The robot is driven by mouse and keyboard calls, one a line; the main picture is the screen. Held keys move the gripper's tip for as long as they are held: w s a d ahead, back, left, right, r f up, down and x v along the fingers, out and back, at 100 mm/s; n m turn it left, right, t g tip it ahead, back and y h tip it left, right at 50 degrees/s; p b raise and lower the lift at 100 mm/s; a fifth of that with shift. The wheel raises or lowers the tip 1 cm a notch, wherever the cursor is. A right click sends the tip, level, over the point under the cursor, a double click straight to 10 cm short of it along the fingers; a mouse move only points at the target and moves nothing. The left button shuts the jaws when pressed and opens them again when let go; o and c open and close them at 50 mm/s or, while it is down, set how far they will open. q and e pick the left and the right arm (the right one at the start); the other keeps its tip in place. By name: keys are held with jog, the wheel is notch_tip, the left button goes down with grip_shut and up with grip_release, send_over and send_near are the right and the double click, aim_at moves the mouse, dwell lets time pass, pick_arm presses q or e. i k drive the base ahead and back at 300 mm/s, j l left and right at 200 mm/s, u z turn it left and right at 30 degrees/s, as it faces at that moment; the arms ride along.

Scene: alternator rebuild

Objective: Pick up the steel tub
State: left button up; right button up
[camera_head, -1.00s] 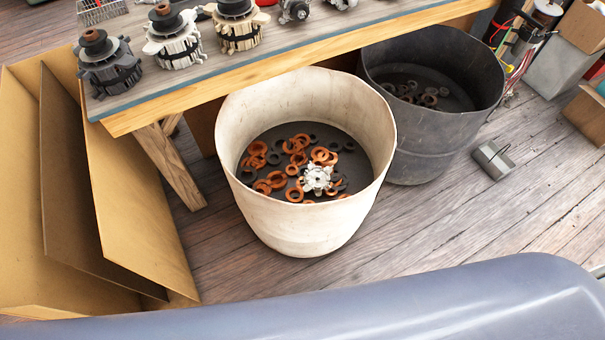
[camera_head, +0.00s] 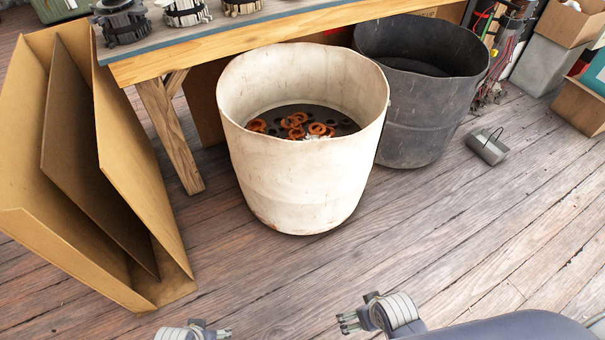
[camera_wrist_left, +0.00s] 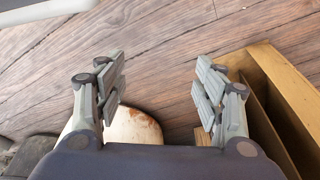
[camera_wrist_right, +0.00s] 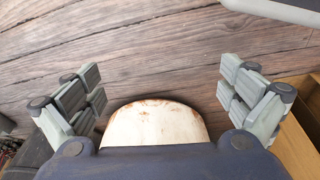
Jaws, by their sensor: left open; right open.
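A large off-white tub (camera_head: 300,175) with rust spots stands upright on the plank floor, holding orange and dark rings. A dark grey metal-looking tub (camera_head: 425,120) stands behind it to the right; I cannot tell from looks alone which is the steel one. My left gripper (camera_head: 226,333) and right gripper (camera_head: 346,322) are both empty and apart from the tubs, low in the head view. The white tub's side shows beyond the spread fingers in the left wrist view (camera_wrist_left: 132,126) and the right wrist view (camera_wrist_right: 155,124).
A wooden workbench (camera_head: 280,40) overhangs the tubs' far side, with a leg (camera_head: 168,135) to the left. An open cardboard box (camera_head: 140,150) stands left. A small grey object (camera_head: 487,148) lies on the floor right. The floor in front of the tubs is clear.

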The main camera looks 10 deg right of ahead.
aim_at(492, 140)
jog(key=z, duration=1.6)
